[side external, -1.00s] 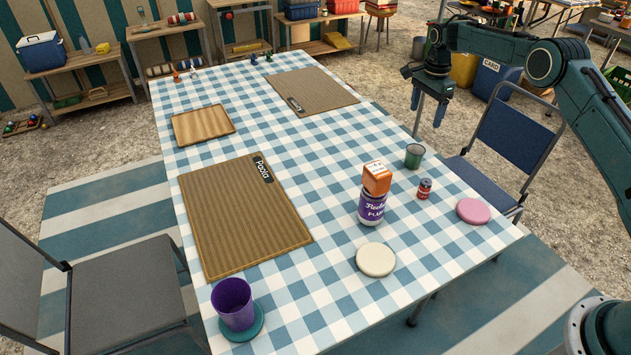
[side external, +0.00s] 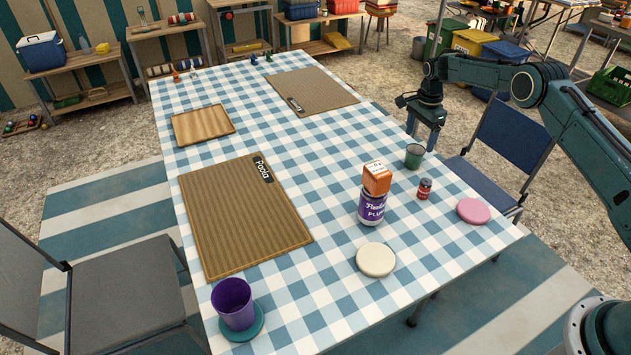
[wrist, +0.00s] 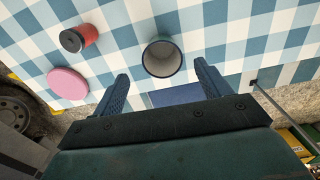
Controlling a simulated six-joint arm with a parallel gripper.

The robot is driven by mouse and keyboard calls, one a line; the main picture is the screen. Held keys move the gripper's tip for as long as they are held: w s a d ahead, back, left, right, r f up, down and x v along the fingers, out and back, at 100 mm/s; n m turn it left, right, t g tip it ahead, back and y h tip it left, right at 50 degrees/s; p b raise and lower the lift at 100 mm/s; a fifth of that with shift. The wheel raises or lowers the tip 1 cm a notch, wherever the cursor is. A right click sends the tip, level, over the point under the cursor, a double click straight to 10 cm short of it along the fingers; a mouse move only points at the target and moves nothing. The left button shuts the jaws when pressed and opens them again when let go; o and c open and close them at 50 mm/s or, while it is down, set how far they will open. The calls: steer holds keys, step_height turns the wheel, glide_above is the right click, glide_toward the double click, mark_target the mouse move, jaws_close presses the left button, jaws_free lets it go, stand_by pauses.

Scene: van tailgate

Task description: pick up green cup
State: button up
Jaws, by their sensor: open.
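The green cup (side external: 415,155) stands upright on the checkered table near its right edge in the side view. My gripper (side external: 423,138) is open, just above and behind the cup, with its fingers pointing down. In the wrist view the cup (wrist: 162,58) appears beyond and roughly between the two open fingers of my gripper (wrist: 160,82), mouth facing the camera. It looks empty. No contact between the fingers and the cup shows.
A small red can (side external: 424,189), a pink disc (side external: 473,211), a purple-labelled jar (side external: 371,208) with an orange box (side external: 377,178) on top, and a cream disc (side external: 375,259) stand nearby. A blue chair (side external: 492,160) is beside the table's right edge.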

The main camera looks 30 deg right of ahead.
mark_target(416, 150)
steer(key=shift+f, duration=0.5)
steer(key=shift+f, duration=0.1)
steer(key=shift+w+f, duration=0.15)
steer(key=shift+f, duration=2.35)
steer(key=c, duration=1.1)
